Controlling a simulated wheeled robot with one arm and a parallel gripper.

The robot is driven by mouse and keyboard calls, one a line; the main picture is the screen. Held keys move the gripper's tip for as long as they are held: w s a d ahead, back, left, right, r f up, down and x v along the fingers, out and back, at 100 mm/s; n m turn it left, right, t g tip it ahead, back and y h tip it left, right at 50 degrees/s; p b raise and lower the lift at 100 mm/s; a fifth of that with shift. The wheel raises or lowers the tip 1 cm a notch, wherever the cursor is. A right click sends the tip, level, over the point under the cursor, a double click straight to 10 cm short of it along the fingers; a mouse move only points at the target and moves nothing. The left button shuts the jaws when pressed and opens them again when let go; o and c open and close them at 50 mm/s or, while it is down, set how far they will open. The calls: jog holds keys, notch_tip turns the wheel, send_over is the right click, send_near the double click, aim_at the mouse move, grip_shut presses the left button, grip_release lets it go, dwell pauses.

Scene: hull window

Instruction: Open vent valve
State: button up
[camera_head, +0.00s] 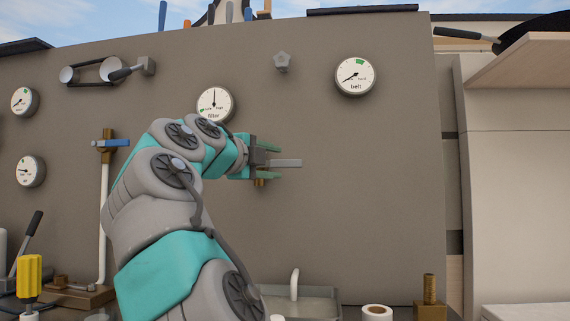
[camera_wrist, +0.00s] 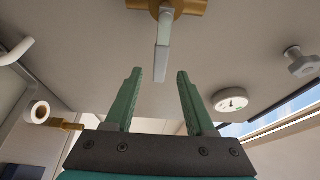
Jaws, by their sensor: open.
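A brass valve (camera_head: 261,182) with a flat grey lever (camera_head: 287,163) is on the grey wall panel. Most of its body is hidden behind my gripper (camera_head: 272,161) in the head view. The lever points right in that view. In the wrist view the brass body (camera_wrist: 180,6) is at the top edge and the lever (camera_wrist: 163,45) hangs toward my gripper (camera_wrist: 160,75). My gripper is open, with its green fingers apart. The lever's free end appears between the two fingertips, with a gap on each side. No label names this valve.
Another brass valve with a blue handle (camera_head: 110,143) sits on a white pipe at the left. Gauges marked filter (camera_head: 214,104) and belt (camera_head: 355,76) are on the panel. A sink (camera_head: 310,303), a roll (camera_head: 377,312) and a brass fitting (camera_head: 430,290) are below.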

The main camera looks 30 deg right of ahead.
aim_at(284, 164)
jog(key=p+x, duration=0.1)
jog(key=x, duration=0.5)
grip_shut()
dwell(0.3)
dwell(1.0)
